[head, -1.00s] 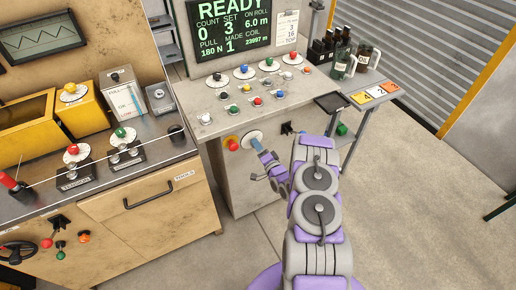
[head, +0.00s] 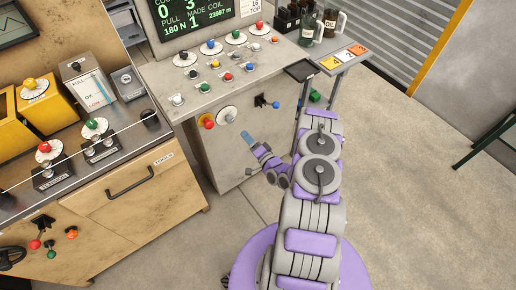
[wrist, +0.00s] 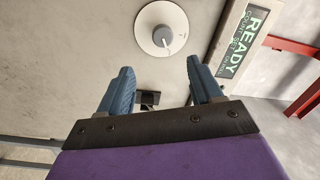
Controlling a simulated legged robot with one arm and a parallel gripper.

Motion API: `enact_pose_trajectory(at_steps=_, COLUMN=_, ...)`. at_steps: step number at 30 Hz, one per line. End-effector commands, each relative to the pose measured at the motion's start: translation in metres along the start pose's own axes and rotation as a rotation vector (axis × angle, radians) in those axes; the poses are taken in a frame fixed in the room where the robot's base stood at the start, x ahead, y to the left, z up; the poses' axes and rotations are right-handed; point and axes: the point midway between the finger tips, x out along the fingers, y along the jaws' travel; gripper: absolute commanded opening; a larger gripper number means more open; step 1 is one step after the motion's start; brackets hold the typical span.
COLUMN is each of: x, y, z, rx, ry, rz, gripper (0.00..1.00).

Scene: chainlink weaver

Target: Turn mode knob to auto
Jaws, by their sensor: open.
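A round white dial with a grey knob (head: 228,115) is on the front face of the grey console. No lettering on it can be read, so I cannot tell its setting or confirm that it is the mode knob. In the wrist view the dial (wrist: 162,28) is at the top centre, just beyond the fingertips. My gripper (head: 246,137) is to the lower right of the dial in the head view, apart from it. In the wrist view its two blue fingers (wrist: 160,68) are spread with nothing between them.
A red button (head: 208,122) is left of the dial, and a black handle (head: 260,101) and a blue knob (head: 276,105) are right of it. Several knobs cover the console top. A wooden cabinet (head: 140,200) stands at left.

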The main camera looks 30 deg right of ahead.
Motion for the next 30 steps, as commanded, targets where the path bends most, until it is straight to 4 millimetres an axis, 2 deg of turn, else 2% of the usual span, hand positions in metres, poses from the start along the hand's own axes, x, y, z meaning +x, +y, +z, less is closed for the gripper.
enact_pose_trajectory(at_steps=6, x=-0.034, y=0.000, z=-0.002, rx=0.002, ry=0.005, rz=0.001, gripper=0.65)
enact_pose_trajectory(at_steps=12, x=-0.054, y=0.001, z=-0.002, rx=0.001, ry=0.004, rz=0.001, gripper=0.65)
enact_pose_trajectory(at_steps=18, x=-0.062, y=0.001, z=-0.001, rx=0.000, ry=0.001, rz=0.000, gripper=0.65)
enact_pose_trajectory(at_steps=30, x=-0.062, y=0.001, z=-0.001, rx=0.000, ry=0.001, rz=-0.001, gripper=0.65)
